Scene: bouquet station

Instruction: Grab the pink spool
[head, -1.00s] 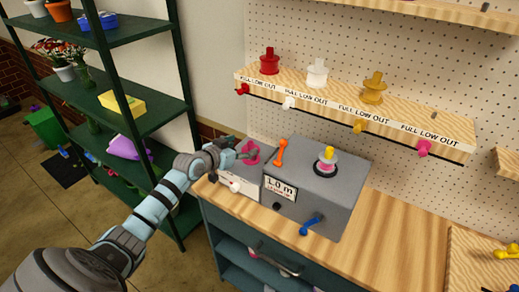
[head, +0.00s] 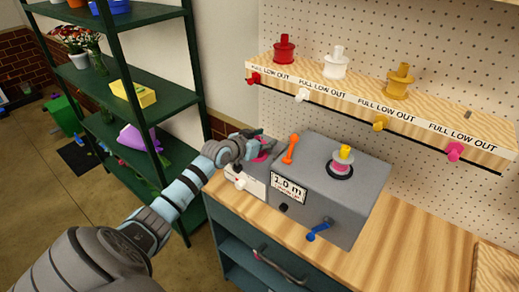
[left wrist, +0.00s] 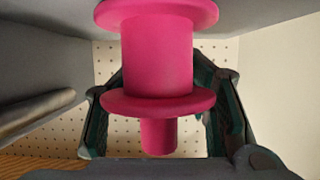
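The pink spool (head: 263,155) is at the light grey box on the left end of the bench, partly hidden by my left gripper (head: 261,146). In the left wrist view the spool (left wrist: 157,57) fills the middle, with two wide flanges and a narrower stem end. My left gripper (left wrist: 160,108) has one finger on each side of that stem end. Gaps show between both fingers and the spool, so the gripper is open around it, not clamped. My right gripper is not in view.
A grey machine (head: 330,205) with an orange lever (head: 291,149) and blue crank (head: 318,232) stands close right. Above are red (head: 284,50), white (head: 336,63) and yellow (head: 399,82) spools on a ledge. A green shelf rack (head: 150,112) stands left.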

